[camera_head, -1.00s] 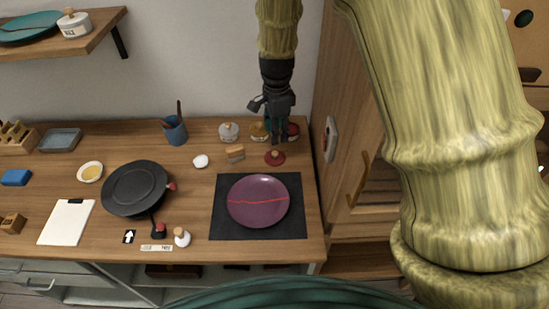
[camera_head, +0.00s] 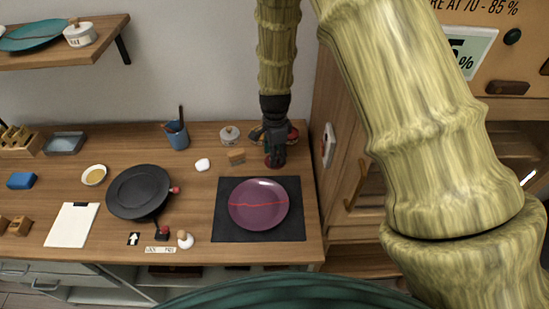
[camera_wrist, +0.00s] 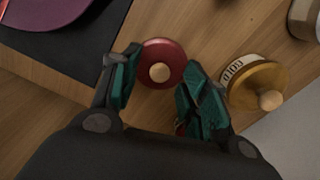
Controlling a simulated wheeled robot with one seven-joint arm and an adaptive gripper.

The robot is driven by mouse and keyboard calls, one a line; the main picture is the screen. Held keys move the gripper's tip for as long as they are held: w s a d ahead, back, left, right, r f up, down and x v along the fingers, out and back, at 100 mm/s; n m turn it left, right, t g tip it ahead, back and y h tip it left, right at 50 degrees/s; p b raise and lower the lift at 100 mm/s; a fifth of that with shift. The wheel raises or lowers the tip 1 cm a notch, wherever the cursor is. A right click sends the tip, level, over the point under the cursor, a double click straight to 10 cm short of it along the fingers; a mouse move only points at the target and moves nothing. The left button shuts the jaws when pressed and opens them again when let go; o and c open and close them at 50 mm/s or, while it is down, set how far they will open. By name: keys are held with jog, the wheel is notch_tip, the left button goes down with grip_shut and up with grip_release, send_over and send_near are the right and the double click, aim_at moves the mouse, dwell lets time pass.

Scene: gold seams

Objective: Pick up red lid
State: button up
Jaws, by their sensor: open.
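The red lid (camera_wrist: 149,72) is a round red disc with a pale wooden knob, lying on the wooden table. In the head view the red lid (camera_head: 268,162) is mostly hidden behind my gripper (camera_head: 275,163). In the wrist view my gripper (camera_wrist: 154,92) is open, with its two green-padded fingers on either side of the lid's near part. I cannot tell whether the fingers touch the lid. Nothing is held.
A gold-lidded jar (camera_wrist: 256,86) stands close beside the right finger in the wrist view. A purple plate with a red seam (camera_head: 258,217) lies on a black mat (camera_head: 229,190) in front. A sponge-like block (camera_head: 237,156) and a grey-lidded jar (camera_head: 229,135) stand left.

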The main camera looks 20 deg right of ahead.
jog(key=shift+f, duration=0.65)
jog(key=c, duration=0.9)
jog(key=shift+c, duration=0.2)
jog(key=shift+r, duration=0.2)
